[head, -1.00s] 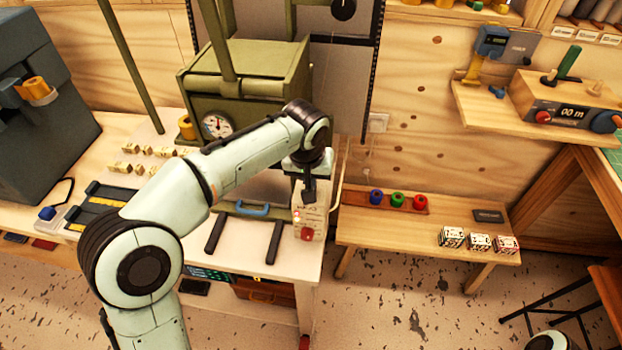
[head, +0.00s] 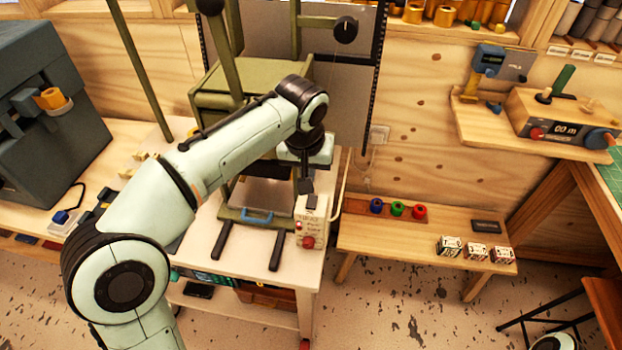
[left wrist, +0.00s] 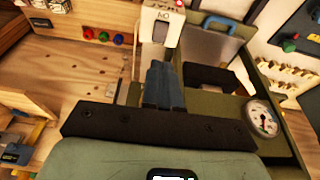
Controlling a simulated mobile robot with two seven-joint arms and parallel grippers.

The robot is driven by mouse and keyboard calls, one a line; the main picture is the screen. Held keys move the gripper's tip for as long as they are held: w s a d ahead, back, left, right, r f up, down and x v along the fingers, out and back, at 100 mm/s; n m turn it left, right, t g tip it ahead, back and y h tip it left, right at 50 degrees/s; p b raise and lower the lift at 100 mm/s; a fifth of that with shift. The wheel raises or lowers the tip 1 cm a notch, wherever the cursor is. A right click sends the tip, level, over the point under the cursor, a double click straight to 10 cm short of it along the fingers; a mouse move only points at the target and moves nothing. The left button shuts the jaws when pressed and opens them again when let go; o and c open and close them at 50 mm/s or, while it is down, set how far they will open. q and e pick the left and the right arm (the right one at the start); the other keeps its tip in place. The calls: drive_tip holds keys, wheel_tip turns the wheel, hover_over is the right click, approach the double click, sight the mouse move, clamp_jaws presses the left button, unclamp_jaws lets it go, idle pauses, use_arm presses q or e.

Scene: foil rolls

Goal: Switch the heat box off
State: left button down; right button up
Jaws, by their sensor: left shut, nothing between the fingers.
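The heat box (head: 208,92) is an olive-green cabinet on the white bench; in the left wrist view its green side (left wrist: 222,108) and round gauge (left wrist: 262,117) show. A pale control box (head: 312,228) with a red button (head: 308,242) stands at the bench's right front. It also shows in the left wrist view (left wrist: 160,24), with upside-down lettering. My left gripper (head: 307,196) points down over the upper part of the control box, shut and empty. Its closed fingers (left wrist: 164,88) show in the left wrist view and hide part of the panel; contact cannot be told. My right gripper is out of view.
A blue handle (head: 256,216) and two dark bars lie left of the control box. A low wooden bench (head: 375,238) to the right holds coloured rings (head: 397,209) and several patterned cubes (head: 476,252). Floor in front is clear.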

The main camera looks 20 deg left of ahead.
use_arm(q)
drive_tip(key=shift+v, duration=1.6)
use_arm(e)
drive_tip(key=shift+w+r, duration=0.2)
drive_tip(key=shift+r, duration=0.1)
use_arm(q)
drive_tip(key=shift+d, duration=0.1)
drive_tip(key=b, duration=0.5)
approach(313, 196)
drive_tip(key=shift+t, duration=0.4)
drive_tip(key=x, duration=0.6)
drive_tip(key=shift+s+d+f, duration=0.1)
drive_tip(key=shift+s+f, duration=0.15)
drive_tip(key=shift+f, duration=0.15)
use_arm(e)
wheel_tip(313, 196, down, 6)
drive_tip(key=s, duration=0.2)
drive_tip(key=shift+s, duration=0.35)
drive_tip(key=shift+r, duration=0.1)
